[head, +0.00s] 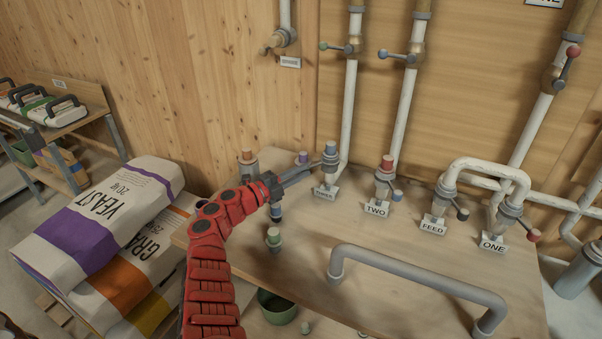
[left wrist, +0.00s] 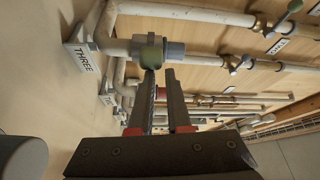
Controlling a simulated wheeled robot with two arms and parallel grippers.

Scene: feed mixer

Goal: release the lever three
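The valve labelled THREE (head: 329,170) stands on the wooden table in the head view, a grey fitting with a blue top. Its sign (left wrist: 84,60) shows in the left wrist view. Its lever's dark green knob (left wrist: 150,51) is at the fingertips, overlapping the end of the left-hand finger; whether they touch I cannot tell. My left gripper (head: 311,168) reaches the valve from the left. In the wrist view its fingers (left wrist: 161,74) are a little apart, with pipes showing through the gap. The lever is mostly hidden behind the gripper in the head view. My right gripper is not in view.
Valves TWO (head: 384,178), FEED (head: 438,208) and ONE (head: 503,218) stand to the right. A grey handrail (head: 420,282) crosses the table front. Pipes rise along the wall behind. Feed sacks (head: 103,219) lie at the left.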

